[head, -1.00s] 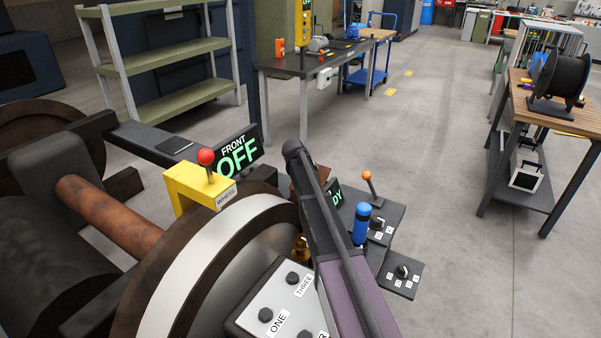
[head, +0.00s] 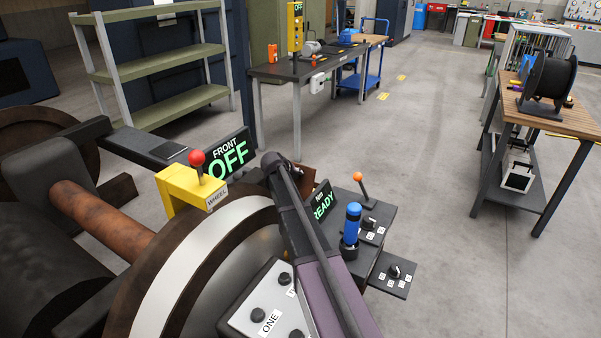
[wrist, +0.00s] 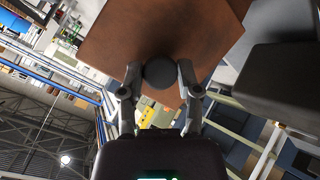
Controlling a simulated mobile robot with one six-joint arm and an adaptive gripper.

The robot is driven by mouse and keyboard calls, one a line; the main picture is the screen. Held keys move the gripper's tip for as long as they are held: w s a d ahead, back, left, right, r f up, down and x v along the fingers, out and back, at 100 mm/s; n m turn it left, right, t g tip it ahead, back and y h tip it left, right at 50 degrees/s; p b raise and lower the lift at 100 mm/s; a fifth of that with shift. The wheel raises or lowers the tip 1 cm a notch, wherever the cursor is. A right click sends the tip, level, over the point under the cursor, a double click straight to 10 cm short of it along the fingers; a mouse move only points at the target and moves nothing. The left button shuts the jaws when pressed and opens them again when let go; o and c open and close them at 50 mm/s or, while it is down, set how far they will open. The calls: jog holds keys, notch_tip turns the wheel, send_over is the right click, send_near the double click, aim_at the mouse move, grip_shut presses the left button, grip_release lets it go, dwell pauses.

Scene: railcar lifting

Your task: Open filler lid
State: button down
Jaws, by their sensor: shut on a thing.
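In the wrist view my gripper (wrist: 160,71) has its two fingers on either side of a dark round knob (wrist: 160,76) and is shut on it. The knob stands out against a broad rust-brown plate (wrist: 125,32). I cannot tell for sure whether this plate is the filler lid. In the head view a small brown piece (head: 309,174) shows just behind my arm, and the arm hides most of what is there. My fingers cannot be made out in the head view.
A wheel with a white band (head: 185,262) and a yellow box with a red-knobbed lever (head: 181,187) stand left of my arm. A button panel (head: 262,303) is below. A READY sign (head: 322,202) and a blue-handled control (head: 351,226) are right. Open floor (head: 440,190) lies beyond.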

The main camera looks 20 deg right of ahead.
jog(key=shift+s+a+f, duration=0.25)
jog(key=shift+s+a, duration=0.25)
jog(key=shift+a, duration=0.3)
